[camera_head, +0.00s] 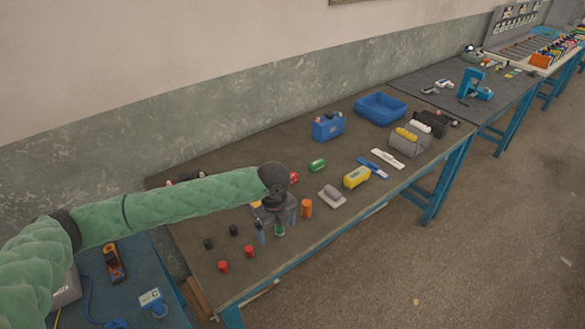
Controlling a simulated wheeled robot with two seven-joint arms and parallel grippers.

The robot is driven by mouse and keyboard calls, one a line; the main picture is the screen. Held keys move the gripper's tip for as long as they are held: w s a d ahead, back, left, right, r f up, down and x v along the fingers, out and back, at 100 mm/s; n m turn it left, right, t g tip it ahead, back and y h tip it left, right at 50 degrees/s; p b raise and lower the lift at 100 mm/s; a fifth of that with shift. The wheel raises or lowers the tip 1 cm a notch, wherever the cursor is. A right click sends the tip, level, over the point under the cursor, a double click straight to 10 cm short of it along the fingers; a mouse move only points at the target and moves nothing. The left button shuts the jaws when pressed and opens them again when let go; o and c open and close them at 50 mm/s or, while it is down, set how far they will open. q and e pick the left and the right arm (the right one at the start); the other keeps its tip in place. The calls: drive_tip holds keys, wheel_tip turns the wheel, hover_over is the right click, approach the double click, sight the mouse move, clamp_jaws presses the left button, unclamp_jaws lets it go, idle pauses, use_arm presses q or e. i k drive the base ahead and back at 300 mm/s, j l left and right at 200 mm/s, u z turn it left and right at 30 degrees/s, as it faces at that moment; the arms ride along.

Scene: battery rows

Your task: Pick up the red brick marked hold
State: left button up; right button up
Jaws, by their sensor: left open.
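A small red object (294,177) shows just behind my left wrist. It is partly hidden by the wrist, and I cannot read any mark on it or tell whether it is the brick. My left gripper (277,230) points down over the dark table, with its fingers apart. A small green cylinder (280,231) shows between or just beyond the fingers; I cannot tell if they touch it. My right gripper is not in view.
Red cylinders (223,266) and black ones (234,230) stand left of the gripper, an orange cylinder (306,207) to its right. A yellow block (356,177), a green cylinder (317,165) and a blue tray (381,108) lie farther along the table (270,138).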

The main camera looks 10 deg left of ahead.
sight(295, 178)
drive_tip(key=i, duration=1)
